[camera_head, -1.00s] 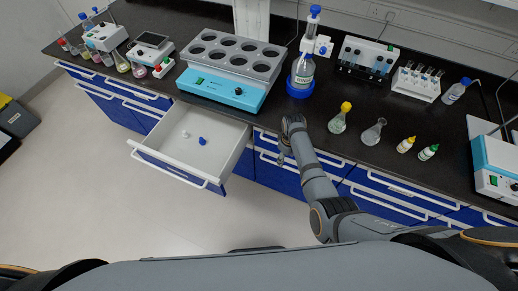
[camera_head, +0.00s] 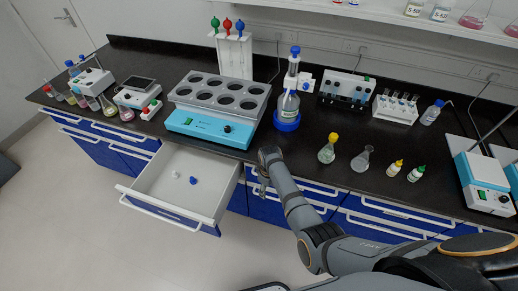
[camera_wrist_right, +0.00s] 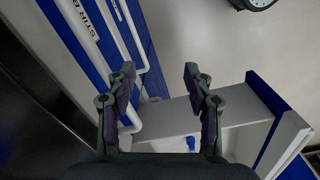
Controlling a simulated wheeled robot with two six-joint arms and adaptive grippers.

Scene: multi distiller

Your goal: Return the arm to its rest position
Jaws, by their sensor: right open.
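My right arm (camera_head: 312,218) reaches in from the lower right of the head view, toward the bench's front edge. My right gripper (camera_head: 262,186) hangs there in front of the bench, just right of the open drawer. In the right wrist view the two fingers of the right gripper (camera_wrist_right: 160,88) are apart with nothing between them. The open drawer (camera_wrist_right: 245,108) lies beyond and below the fingers in that view. My left gripper does not show in either view.
The open drawer (camera_head: 208,217) juts out and holds a white and a blue small item. On the black bench stand a block with several wells (camera_head: 213,127), a bottle on a blue base (camera_head: 287,107), flasks (camera_head: 327,152) and small dropper bottles. The floor in front is clear.

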